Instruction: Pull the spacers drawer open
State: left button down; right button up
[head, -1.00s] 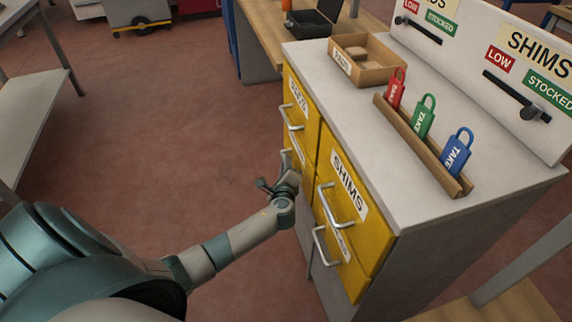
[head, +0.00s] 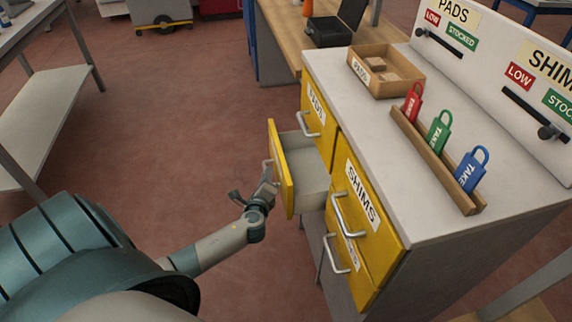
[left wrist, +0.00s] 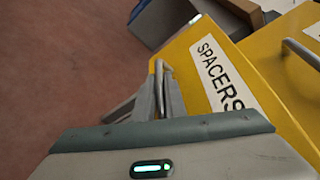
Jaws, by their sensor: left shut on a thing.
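The spacers drawer (head: 281,170) is the lower left yellow drawer of the cabinet, and it stands pulled well out, with its grey inside showing. Its label SPACERS (left wrist: 221,76) reads clearly in the left wrist view. My left gripper (head: 267,178) is at the front of this drawer, shut on its metal handle. In the left wrist view the fingers (left wrist: 160,95) close around the handle (left wrist: 159,75), partly hiding it. My right gripper is not in view.
The PADS drawer (head: 318,118) above and the SHIMS drawer (head: 358,206) to the right are shut. A wooden tray (head: 388,84) and a rack of red, green and blue tags (head: 438,165) sit on the cabinet top. The floor (head: 180,130) left of the drawer is clear.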

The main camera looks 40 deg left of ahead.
pick_arm(q)
jog(key=s+a+b, duration=0.1)
jog(key=s+a, duration=0.9)
jog(key=s, duration=0.1)
jog(key=shift+s, duration=0.4)
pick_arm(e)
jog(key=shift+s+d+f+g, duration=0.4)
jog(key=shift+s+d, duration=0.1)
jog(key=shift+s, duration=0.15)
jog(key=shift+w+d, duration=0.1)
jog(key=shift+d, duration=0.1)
pick_arm(q)
jog(key=c, duration=2.1)
grip_release()
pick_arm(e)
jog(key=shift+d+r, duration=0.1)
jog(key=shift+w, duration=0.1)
